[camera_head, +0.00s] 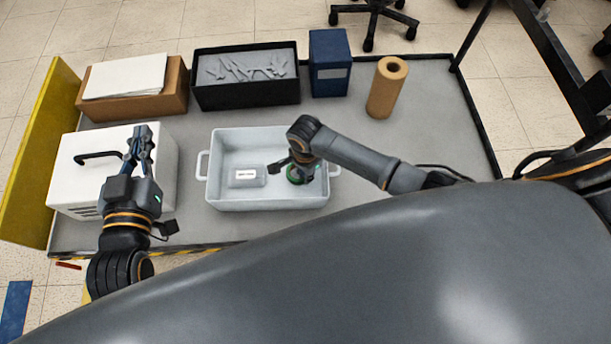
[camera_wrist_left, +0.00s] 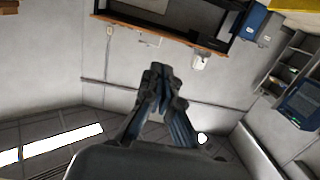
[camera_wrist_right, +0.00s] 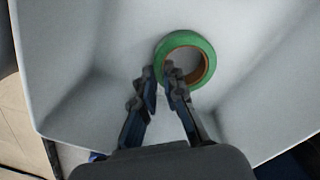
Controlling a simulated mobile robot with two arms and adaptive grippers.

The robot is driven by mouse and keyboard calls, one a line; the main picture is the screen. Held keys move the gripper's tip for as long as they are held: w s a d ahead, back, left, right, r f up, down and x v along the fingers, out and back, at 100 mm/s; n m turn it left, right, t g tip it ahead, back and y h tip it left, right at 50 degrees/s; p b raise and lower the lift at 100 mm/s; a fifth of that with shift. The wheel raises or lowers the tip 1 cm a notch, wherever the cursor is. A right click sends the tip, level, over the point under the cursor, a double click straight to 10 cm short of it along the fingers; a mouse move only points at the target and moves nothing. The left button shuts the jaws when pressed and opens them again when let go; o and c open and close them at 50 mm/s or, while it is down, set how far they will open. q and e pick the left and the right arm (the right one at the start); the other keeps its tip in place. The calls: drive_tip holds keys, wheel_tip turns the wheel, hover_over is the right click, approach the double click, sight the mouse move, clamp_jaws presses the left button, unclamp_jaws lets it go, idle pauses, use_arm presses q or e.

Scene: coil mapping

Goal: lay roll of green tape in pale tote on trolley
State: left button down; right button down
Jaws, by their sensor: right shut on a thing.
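The roll of green tape (camera_wrist_right: 205,47) is a green ring with a brown core; it also shows in the head view (camera_head: 294,179), partly hidden by my right gripper. My right gripper (camera_wrist_right: 160,76) is shut on the wall of the ring, one finger inside the hole and one outside. It holds the roll inside the right part of the pale tote (camera_head: 272,204); whether the roll touches the floor I cannot tell. My left gripper (camera_head: 141,138) is empty, over the white box at the left, with its fingertips together; they also show in the left wrist view (camera_wrist_left: 160,72).
In the tote lies a grey labelled box (camera_head: 246,184). On the trolley (camera_head: 430,132) stand a white handled box (camera_head: 75,180), a cardboard box (camera_head: 174,82), a black bin (camera_head: 247,97), a blue box (camera_head: 330,80) and a brown roll (camera_head: 387,88). The trolley's right side is clear.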

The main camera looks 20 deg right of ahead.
drive_tip(key=shift+f, duration=0.35)
use_arm(q)
drive_tip(key=shift+w+d+r+t, duration=0.1)
drive_tip(key=shift+d+r+t, duration=0.1)
drive_tip(key=shift+r+t, duration=0.6)
drive_tip(key=shift+r, duration=0.15)
use_arm(e)
drive_tip(key=c, duration=1.4)
unclamp_jaws()
drive_tip(key=shift+f, duration=0.15)
